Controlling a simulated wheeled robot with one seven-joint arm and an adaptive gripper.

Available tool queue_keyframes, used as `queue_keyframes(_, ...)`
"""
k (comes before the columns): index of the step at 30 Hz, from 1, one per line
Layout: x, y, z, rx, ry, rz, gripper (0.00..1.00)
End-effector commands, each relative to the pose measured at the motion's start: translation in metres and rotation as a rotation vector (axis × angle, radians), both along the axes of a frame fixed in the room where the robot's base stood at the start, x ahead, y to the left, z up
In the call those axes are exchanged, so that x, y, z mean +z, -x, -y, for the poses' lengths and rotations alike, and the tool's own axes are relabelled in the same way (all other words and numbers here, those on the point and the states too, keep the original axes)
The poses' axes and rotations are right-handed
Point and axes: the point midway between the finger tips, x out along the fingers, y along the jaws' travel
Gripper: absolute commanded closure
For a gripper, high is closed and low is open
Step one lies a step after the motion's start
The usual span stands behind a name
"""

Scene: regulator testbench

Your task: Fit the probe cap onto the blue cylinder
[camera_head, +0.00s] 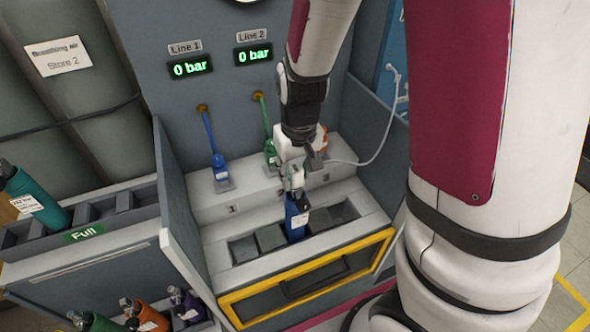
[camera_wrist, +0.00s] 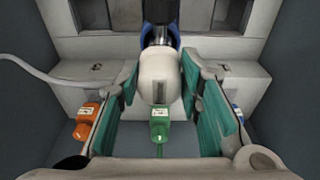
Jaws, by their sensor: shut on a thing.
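The blue cylinder (camera_head: 297,222) stands in a slot of the bench rack, with a label near its top. My gripper (camera_head: 293,180) is right above its top end. In the wrist view, the teal finger pads of my gripper (camera_wrist: 160,92) are shut on the rounded white probe cap (camera_wrist: 158,75). The blue cylinder (camera_wrist: 174,42), with its black top, shows just beyond the cap and is partly hidden by it. The cap overlaps the cylinder top in this view; I cannot tell whether they touch or whether the cap is seated.
A white cable (camera_head: 375,150) hangs from the right wall toward my gripper. Blue (camera_head: 219,165), green (camera_wrist: 159,125) and orange (camera_wrist: 90,115) connectors sit on the bench ledge. Side panels enclose the bench. A yellow-framed drawer (camera_head: 308,280) is in front. Grey rack slots beside the cylinder are empty.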

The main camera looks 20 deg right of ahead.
Motion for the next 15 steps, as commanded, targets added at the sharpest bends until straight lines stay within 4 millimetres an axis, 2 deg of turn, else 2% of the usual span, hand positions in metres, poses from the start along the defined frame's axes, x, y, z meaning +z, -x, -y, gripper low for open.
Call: queue_keyframes(15,-0.0077,-0.0002,0.0002,-0.001,0.0,0.0,0.96)
